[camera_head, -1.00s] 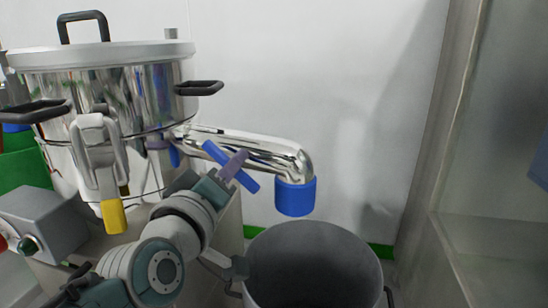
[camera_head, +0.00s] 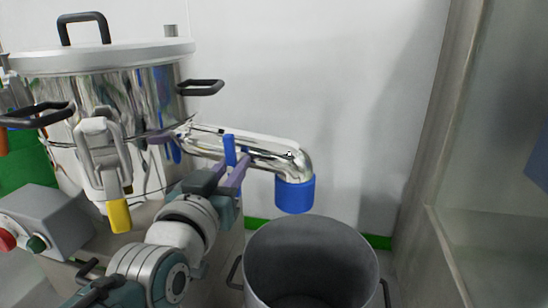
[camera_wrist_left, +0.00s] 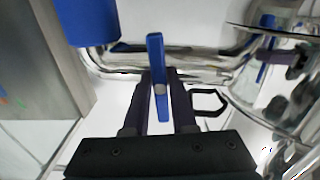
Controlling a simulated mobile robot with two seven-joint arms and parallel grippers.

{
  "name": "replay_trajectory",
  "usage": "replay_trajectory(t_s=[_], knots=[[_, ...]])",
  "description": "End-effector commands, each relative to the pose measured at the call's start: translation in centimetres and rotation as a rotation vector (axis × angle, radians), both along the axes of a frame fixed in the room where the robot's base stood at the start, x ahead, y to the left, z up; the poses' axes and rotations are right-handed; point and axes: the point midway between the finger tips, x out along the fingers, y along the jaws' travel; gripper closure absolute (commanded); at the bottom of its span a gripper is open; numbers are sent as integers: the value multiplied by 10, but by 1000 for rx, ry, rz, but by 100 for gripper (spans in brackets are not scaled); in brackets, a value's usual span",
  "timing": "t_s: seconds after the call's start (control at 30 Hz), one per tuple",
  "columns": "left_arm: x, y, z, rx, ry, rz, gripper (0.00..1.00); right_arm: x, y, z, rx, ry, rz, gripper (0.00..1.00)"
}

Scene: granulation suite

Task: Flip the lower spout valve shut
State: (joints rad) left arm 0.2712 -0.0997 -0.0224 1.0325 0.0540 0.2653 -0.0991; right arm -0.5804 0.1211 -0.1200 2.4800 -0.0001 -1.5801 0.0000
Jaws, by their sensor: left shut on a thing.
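The lower spout valve has a blue handle (camera_head: 229,150) on the polished spout pipe (camera_head: 262,152), which leaves the steel vessel (camera_head: 145,95) and bends down to a blue end piece (camera_head: 295,194). In the left wrist view the handle (camera_wrist_left: 155,55) stands crosswise to the pipe (camera_wrist_left: 205,70). My left gripper (camera_head: 233,168) is at the handle from the front, with its purple fingers (camera_wrist_left: 161,92) on either side of it, shut on it. The handle's lower part is partly hidden by the fingers in the head view. My right gripper is not in view.
An open grey bin (camera_head: 312,262) stands under the spout end. A yellow-tipped clamp (camera_head: 118,214) hangs on the vessel's front. A grey control box (camera_head: 45,228) with red and green buttons is at left. A steel-framed panel (camera_head: 440,150) stands at right.

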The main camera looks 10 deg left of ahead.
Motion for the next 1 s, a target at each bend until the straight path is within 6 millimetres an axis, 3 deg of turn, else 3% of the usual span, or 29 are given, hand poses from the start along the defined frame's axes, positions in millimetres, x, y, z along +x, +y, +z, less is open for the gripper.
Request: replay_trajectory(t_s=[0.67, 0.7, 0.93, 1.0], knots=[[0, 0, 1, 60, -4, 0, 100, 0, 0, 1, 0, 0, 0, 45], [0, 0, 1, 59, -4, 0, 72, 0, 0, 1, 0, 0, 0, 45], [0, 0, 1, 59, -3, 0, 46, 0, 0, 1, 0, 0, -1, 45], [0, 0, 0, 58, -3, 0, 45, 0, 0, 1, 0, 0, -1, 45]])
